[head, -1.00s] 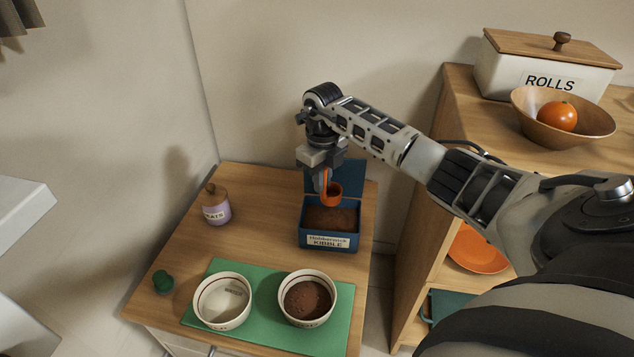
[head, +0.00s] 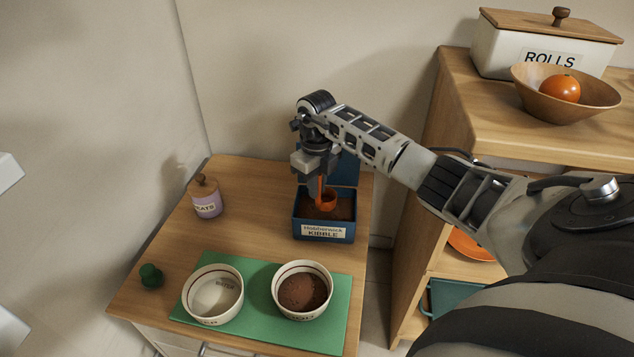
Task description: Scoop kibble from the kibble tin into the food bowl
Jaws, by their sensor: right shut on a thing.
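The blue kibble tin (head: 324,233) stands open near the back right of the small wooden table, with brown kibble inside and its lid raised behind. My right gripper (head: 320,178) is over the tin, shut on the orange scoop (head: 327,200), whose cup is low in the tin's opening, close to the kibble. Whether the cup holds kibble is hidden. The right bowl (head: 303,290) on the green mat holds brown kibble. My left gripper is not in view.
The green mat (head: 258,335) lies at the table's front. A lilac treats jar (head: 206,199) stands at the left, and a small green object (head: 151,275) lies at the front left. A wooden shelf unit (head: 430,190) rises close at the right.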

